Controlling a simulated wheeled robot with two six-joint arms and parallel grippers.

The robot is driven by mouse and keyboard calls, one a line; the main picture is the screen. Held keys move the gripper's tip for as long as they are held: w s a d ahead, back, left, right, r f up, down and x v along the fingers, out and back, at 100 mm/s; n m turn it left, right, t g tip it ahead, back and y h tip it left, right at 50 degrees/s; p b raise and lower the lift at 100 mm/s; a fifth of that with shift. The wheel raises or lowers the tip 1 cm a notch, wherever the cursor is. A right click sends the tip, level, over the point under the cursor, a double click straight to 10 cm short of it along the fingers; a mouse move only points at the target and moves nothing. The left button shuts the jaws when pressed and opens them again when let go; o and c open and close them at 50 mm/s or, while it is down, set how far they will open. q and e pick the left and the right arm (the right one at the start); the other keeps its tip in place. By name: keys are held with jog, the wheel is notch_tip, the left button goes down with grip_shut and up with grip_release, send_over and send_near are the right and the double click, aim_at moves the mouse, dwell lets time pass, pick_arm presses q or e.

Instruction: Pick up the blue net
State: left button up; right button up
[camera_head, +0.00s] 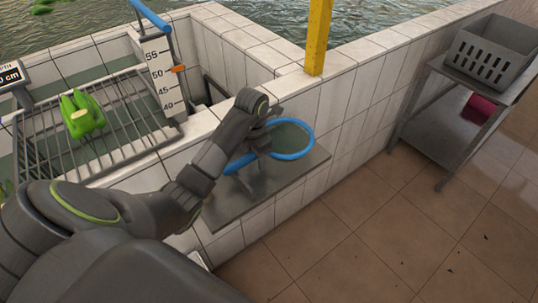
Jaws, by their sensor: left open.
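The blue net (309,149) has a round blue hoop with greenish mesh. It is at a grey metal shelf (278,184) fixed to the white tiled wall. Part of its blue handle shows left of the hoop, partly behind my arm. My left gripper (273,122) is open, at the upper left side of the hoop. The gripper is small in the picture and overlaps the hoop's edge, so I cannot tell whether it touches the net. My right gripper is not in view.
A wire rack (95,128) at the left holds a green object (84,117). A depth gauge (163,78) stands beside it. A yellow post (318,38) rises from the tiled wall. A grey crate (488,55) sits on a metal stand at the right. The brown floor is mostly clear.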

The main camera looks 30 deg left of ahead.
pick_arm(q)
jog(key=shift+f+p, duration=0.3)
jog(key=shift+f, duration=0.8)
grip_shut()
jog(key=shift+r, duration=0.1)
